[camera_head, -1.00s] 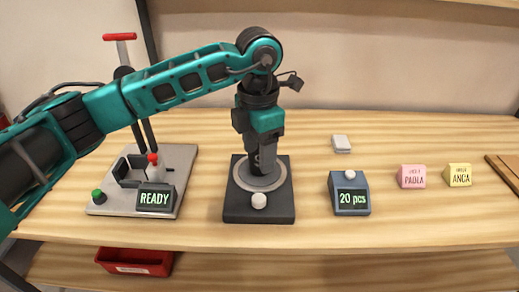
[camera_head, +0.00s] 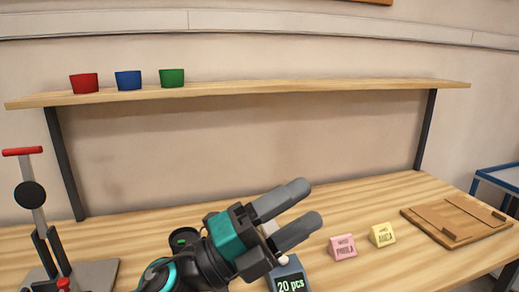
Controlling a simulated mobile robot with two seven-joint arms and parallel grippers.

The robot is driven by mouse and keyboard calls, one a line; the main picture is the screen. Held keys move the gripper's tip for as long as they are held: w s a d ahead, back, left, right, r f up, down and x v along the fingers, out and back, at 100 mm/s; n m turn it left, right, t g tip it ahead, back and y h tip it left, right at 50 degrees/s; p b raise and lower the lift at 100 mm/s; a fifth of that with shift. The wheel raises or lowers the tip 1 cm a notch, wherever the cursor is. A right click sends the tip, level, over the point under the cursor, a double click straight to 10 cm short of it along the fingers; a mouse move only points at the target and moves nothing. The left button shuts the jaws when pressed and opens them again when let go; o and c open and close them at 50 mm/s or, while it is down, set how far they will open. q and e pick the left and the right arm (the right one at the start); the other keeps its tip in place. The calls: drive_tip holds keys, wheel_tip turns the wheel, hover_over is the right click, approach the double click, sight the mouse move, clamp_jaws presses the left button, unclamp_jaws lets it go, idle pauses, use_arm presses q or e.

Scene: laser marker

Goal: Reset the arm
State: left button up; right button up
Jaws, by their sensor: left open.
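My left gripper (camera_head: 306,212) is in the lower middle of the head view. Its two grey fingers point up and right and are apart, with nothing between them. It is in front of the small display box (camera_head: 290,284) that reads "20 pcs" and partly covers it. My teal and black left wrist hides part of the bench behind it. My right gripper is not in view.
The marker press with a red handle (camera_head: 22,152) stands at the left. Pink (camera_head: 343,247) and yellow (camera_head: 383,236) name blocks and a wooden board (camera_head: 456,220) lie on the bench (camera_head: 350,201). Red, blue and green cups stand on the shelf (camera_head: 280,88).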

use_arm(q)
drive_tip(key=w+a+f+n+t+y, duration=0.3)
drive_tip(key=a+f+n+t+y, duration=0.3)
drive_tip(key=a+n+y, duration=0.55)
drive_tip(key=w+a+f+n+t+y, duration=0.2)
drive_tip(key=a+f+n+t+y, duration=0.5)
drive_tip(key=n, duration=0.7)
drive_tip(key=s+a+f+n+g+y, duration=0.45)
drive_tip(key=s+f+g, duration=0.4)
drive_tip(key=f, duration=0.25)
drive_tip(key=s+a+f+n+g+h, duration=0.1)
drive_tip(key=s+f+g, duration=0.3)
drive_tip(key=s, duration=0.3)
drive_tip(key=s+a+f+n+g, duration=0.15)
drive_tip(key=s+f+g, duration=0.25)
drive_tip(key=s, duration=0.4)
drive_tip(key=w+d+f+m+t+h, duration=0.1)
drive_tip(key=w+d+f+t+h, duration=0.1)
drive_tip(key=w+f+t, duration=0.5)
drive_tip(key=shift+w+d+f+p, duration=0.35)
drive_tip(key=shift+w+d+f, duration=0.2)
drive_tip(key=shift+f, duration=0.1)
